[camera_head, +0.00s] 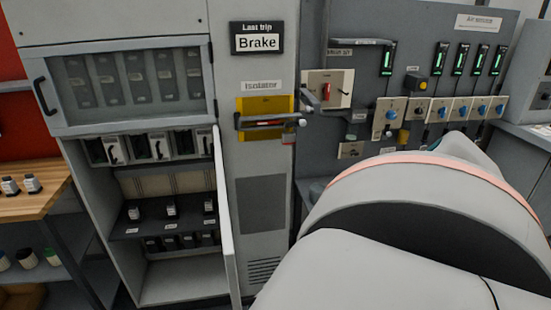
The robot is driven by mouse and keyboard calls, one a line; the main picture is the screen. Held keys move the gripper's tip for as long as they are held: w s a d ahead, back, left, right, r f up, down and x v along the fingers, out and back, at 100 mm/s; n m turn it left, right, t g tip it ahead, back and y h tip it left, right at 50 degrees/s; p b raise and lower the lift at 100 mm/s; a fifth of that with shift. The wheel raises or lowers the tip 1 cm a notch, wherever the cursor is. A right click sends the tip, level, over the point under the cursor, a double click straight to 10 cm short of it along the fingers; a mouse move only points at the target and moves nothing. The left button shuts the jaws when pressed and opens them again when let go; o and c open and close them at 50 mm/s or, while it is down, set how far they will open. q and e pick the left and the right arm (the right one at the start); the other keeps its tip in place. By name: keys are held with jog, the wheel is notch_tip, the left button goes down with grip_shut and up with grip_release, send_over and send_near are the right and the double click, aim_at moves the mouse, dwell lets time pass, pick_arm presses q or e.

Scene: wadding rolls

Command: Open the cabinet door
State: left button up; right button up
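The grey cabinet (107,22) stands at the left. Its upper glazed door (150,122) is closed, with a black handle (45,96) on its left side and dark units visible behind the pane. Below it, the lower compartment is open to view. A pale door panel (224,215) stands nearly edge-on at that compartment's right side, swung outward. Neither gripper shows. A large white arm link of mine with an orange band fills the lower right and hides what is behind it.
Right of the cabinet is a grey column with a yellow isolator panel (265,104) and a "Brake" sign (257,43). A control panel with switches (480,107) is farther right. A wooden bench (35,205) stands at the left. Small parts lie on a dark shelf (150,228).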

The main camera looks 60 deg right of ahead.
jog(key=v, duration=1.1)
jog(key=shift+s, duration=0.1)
